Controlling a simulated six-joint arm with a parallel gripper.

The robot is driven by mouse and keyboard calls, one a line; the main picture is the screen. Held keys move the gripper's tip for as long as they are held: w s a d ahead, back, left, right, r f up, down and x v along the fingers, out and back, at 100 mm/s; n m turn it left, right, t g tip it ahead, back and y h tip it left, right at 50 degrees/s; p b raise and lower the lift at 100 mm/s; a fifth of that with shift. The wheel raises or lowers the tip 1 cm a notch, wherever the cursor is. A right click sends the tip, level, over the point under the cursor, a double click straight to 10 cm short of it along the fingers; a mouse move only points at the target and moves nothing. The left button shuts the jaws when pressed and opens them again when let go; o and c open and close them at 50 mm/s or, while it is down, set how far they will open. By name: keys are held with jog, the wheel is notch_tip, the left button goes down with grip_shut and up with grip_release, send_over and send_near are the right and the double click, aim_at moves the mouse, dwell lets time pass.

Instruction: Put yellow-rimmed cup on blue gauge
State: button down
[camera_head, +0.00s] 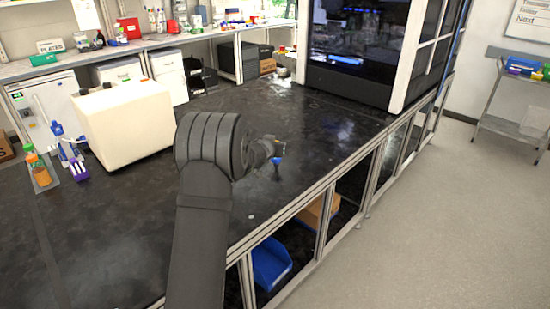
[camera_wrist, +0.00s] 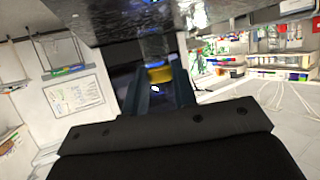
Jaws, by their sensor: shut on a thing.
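In the wrist view, my gripper (camera_wrist: 160,82) is shut on the yellow-rimmed cup, whose yellow band (camera_wrist: 160,73) shows between the two dark fingers. A blue band, apparently the blue gauge (camera_wrist: 154,60), shows directly beyond the yellow one, with a pale, clear-looking part past it toward the black bench. I cannot tell whether cup and gauge touch. In the head view, my gripper (camera_head: 277,149) is low over the bench, and a small blue piece (camera_head: 277,161) shows just below it. My arm and fingers hide most of the cup.
The black bench (camera_head: 310,135) is mostly clear around my gripper; its front edge lies to the right. A large dark cabinet (camera_head: 350,50) stands at the back.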

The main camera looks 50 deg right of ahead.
jog(key=w+d, duration=0.4)
send_over(275, 162)
jog(key=shift+t, duration=0.3)
jog(key=shift+f, duration=2.2)
jog(key=shift+f, duration=0.15)
jog(key=c, duration=1.2)
grip_release()
jog(key=shift+o, duration=0.2)
